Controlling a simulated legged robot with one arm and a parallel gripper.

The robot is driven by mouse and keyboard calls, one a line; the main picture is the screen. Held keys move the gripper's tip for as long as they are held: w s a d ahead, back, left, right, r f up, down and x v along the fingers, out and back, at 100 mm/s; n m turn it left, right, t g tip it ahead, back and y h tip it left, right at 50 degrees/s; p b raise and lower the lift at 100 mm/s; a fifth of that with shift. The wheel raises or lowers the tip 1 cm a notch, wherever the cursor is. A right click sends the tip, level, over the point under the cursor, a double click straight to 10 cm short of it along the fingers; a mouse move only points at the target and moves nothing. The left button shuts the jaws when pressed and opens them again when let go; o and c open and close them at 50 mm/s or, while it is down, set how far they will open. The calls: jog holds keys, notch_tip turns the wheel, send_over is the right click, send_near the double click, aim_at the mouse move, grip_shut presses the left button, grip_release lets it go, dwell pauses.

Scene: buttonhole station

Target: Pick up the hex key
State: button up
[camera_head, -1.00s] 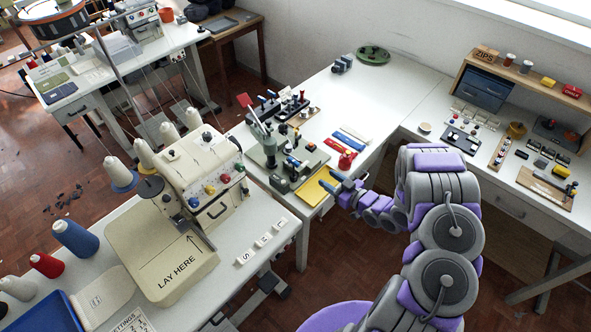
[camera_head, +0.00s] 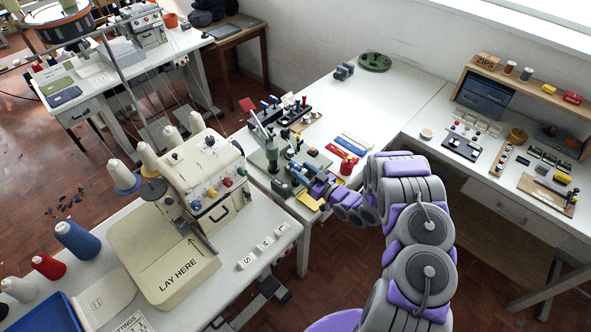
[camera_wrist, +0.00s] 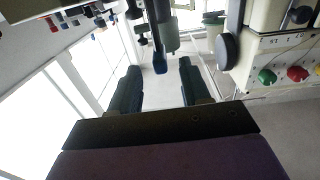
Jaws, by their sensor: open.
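I cannot pick out the hex key for certain in either view; it is too small or hidden. My gripper (camera_head: 299,172) is over the green-grey press fixture (camera_head: 271,158) on the middle bench, above a yellow pad (camera_head: 306,201) that my arm partly covers. In the wrist view my gripper (camera_wrist: 160,76) shows two dark fingers, wide apart with nothing held.
The cream sewing machine (camera_head: 203,175) stands close on the left. Red, white and blue strips (camera_head: 351,145) and a red object (camera_head: 347,165) lie right of the fixture. The bench's back (camera_head: 345,95) is mostly clear. A wooden shelf (camera_head: 525,78) stands at right.

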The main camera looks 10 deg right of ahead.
aim_at(292, 162)
jog(key=shift+x, duration=3.15)
grip_shut()
